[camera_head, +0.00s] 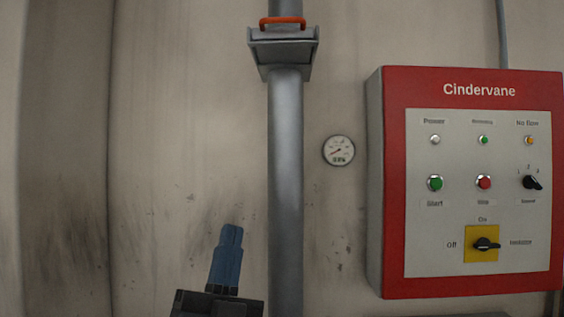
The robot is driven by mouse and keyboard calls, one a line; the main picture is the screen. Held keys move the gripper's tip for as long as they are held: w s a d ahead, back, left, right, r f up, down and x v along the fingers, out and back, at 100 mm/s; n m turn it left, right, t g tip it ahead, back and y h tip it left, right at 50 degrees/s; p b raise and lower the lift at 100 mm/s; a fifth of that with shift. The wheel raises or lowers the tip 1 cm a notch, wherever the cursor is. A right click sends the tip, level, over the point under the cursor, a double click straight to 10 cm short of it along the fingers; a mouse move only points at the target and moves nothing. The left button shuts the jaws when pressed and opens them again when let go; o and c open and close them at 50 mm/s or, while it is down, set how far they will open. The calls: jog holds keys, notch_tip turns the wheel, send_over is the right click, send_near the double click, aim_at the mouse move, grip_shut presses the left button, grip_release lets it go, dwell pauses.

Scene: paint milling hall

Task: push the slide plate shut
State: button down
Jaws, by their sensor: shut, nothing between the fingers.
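The slide plate is a grey plate (284,37) at the slide housing on the upper part of a vertical grey pipe (286,180). An orange-red handle (283,21) sits on the plate's edge. I cannot tell how far the plate stands out from the housing. My gripper (232,232) shows at the bottom, left of the pipe, with its blue fingers together and pointing up. It is empty and well below the plate, apart from it.
A red control cabinet marked Cindervane (394,180) hangs on the wall at the right, with lamps, buttons and switches. A round gauge (338,150) is between pipe and cabinet. The wall left of the pipe is clear up to a vertical edge at far left.

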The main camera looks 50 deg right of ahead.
jog(key=w+d+r+m+g+y+p, duration=0.1)
jog(key=d+r+m+g+y, duration=0.2)
jog(key=r+m+g, duration=0.75)
jog(key=w+d+r+m+g+y+p, duration=0.1)
jog(key=w+d+r+m+g+y, duration=0.2)
jog(key=r+g, duration=0.85)
jog(key=s+d+r+t+y, duration=0.1)
jog(key=s+r+t+y, duration=0.1)
jog(key=r+t, duration=0.45)
jog(key=s+d+r+t+y, duration=0.1)
jog(key=r+t+y, duration=0.25)
jog(key=r, duration=0.65)
jog(key=n+t+y+p, duration=0.1)
jog(key=n+t+y, duration=0.3)
jog(key=n+t, duration=0.1)
send_near(283, 21)
jog(key=s+d+v, duration=0.1)
jog(key=v, duration=0.6)
jog(key=shift+s+a+r+n+t+y, duration=0.15)
jog(key=shift+s+a+n+t+y, duration=0.2)
jog(key=shift+n+y, duration=0.25)
jog(key=shift+w, duration=0.1)
